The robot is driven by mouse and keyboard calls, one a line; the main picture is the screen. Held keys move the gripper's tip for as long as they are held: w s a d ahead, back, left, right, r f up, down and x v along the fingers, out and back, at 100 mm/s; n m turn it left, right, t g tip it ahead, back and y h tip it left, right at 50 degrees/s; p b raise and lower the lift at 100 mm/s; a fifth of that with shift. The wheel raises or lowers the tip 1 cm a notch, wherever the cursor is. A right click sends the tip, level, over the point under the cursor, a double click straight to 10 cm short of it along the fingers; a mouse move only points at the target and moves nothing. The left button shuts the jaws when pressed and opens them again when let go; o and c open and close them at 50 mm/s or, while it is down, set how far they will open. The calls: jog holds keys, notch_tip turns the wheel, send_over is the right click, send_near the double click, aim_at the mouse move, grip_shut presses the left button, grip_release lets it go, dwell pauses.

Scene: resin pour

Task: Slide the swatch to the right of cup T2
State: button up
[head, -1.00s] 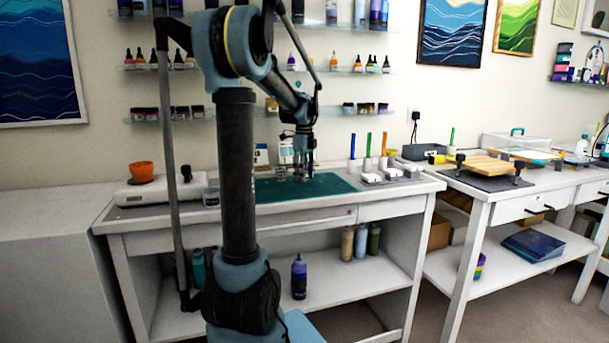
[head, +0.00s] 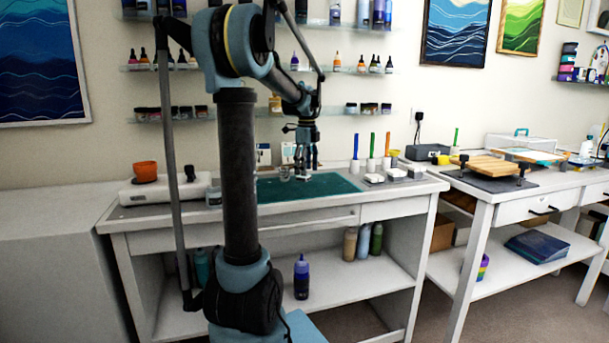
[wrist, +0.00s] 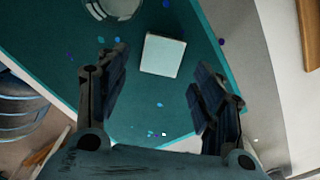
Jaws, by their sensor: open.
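The swatch is a pale, near-white square tile (wrist: 162,55) lying flat on the teal mat (wrist: 40,40) in the wrist view. A clear round cup (wrist: 120,8) stands up and left of it there, cut off by the top edge. In the head view the clear cup (head: 284,174) is on the mat just left of my gripper (head: 307,163). No T2 label is readable. In the wrist view my gripper (wrist: 159,78) is open and empty, its fingers apart on either side of the swatch's lower part in the picture. Touch cannot be told.
White blocks (head: 395,173) and upright coloured sticks (head: 372,145) stand at the mat's right. A white appliance with an orange cup (head: 146,171) is at the left. The mat's right part (head: 335,184) looks clear.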

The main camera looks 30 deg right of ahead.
notch_tip(320, 180, up, 9)
jog(key=shift+r, duration=0.15)
dwell(0.6)
jog(key=shift+a, duration=0.1)
